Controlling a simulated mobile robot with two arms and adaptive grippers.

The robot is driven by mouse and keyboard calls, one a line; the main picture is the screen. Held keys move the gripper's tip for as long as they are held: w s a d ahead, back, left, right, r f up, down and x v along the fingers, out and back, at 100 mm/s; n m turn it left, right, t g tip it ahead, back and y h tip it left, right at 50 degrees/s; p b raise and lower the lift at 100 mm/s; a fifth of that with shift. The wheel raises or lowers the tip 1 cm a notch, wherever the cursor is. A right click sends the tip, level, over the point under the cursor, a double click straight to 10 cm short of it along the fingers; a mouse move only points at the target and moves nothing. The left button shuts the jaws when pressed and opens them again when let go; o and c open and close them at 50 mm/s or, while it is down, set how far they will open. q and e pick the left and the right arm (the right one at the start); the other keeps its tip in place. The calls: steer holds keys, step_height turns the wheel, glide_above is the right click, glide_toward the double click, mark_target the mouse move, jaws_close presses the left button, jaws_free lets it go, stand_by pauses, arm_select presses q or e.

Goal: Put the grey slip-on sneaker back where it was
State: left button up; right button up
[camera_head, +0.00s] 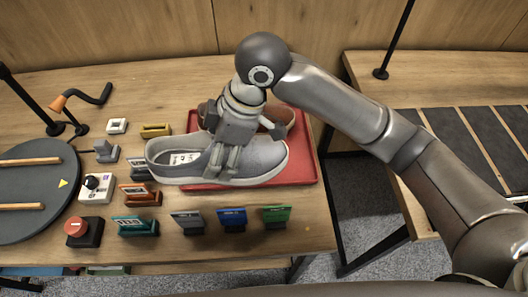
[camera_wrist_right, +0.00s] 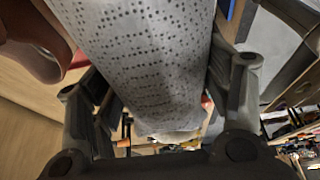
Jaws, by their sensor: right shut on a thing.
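The grey slip-on sneaker (camera_head: 265,161) has a white sole, its toe to the right and its open heel end to the left. It overlaps the red tray (camera_head: 306,172), and its heel end reaches past the tray's left edge. I cannot tell whether its sole touches the tray. My right gripper (camera_head: 228,163) comes down from above and is shut on the sneaker's middle. In the right wrist view, the sneaker's dotted grey upper (camera_wrist_right: 150,65) lies between the two fingers. My left gripper is not in view.
A brown shoe (camera_head: 284,115) is behind the grey one, partly hidden by my gripper. Small coloured holders, a red-button box (camera_head: 84,231) and a round dark turntable (camera_head: 60,165) stand to the left and front. A slatted dark rack (camera_head: 470,140) is at the right, across a gap.

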steer(key=w+d+f, duration=0.2)
steer(key=w+d, duration=0.1)
steer(key=w+d+f+p, duration=0.1)
steer(key=d, duration=0.1)
steer(key=shift+w+d, duration=0.15)
steer(key=shift+w, duration=0.2)
steer(key=d+f, duration=0.1)
steer(key=w+f, duration=0.1)
steer(key=f, duration=0.1)
steer(key=w+d+f, duration=0.1)
steer(key=f, duration=0.1)
steer(key=shift+w+d+p, duration=0.25)
steer(key=shift+d+p, duration=0.05)
steer(key=shift+d, duration=0.05)
steer(key=f, duration=0.2)
steer(key=f+p, duration=0.1)
steer(key=shift+w+d, duration=0.2)
steer(key=shift+d, duration=0.1)
steer(key=shift+f, duration=0.35)
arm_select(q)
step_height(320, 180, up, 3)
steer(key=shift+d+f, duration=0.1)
arm_select(e)
steer(key=shift+f, duration=0.2)
steer(key=o, duration=1.2)
